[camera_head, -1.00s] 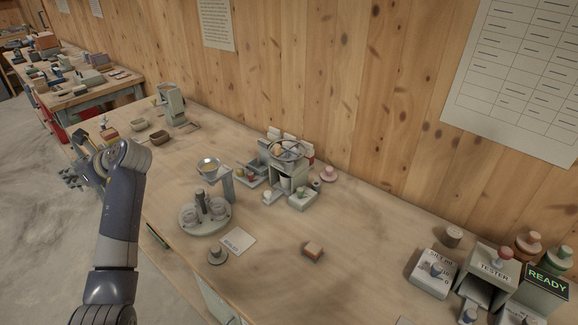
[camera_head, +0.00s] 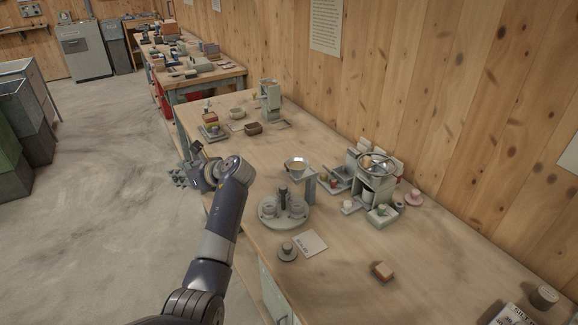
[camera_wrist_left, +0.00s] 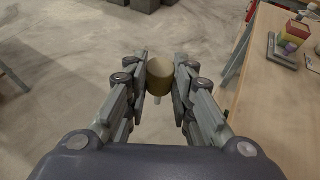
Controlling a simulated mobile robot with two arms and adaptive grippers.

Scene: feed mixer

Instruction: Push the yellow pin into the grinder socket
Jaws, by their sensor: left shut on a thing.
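In the left wrist view the yellow pin (camera_wrist_left: 159,76), a dull yellow cylinder with a thinner pale stem below, is between the fingers of my left gripper (camera_wrist_left: 160,84). The gripper is shut on it, over the floor just off the bench edge. In the head view my left gripper (camera_head: 184,176) is beside the bench's left edge; the pin cannot be made out there. A grey-green machine (camera_head: 270,96) stands at the bench's far end and another (camera_head: 372,182) near the wall; I cannot tell which is the grinder. No socket is clearly visible. My right gripper is out of view.
Open floor (camera_head: 110,180) lies left.

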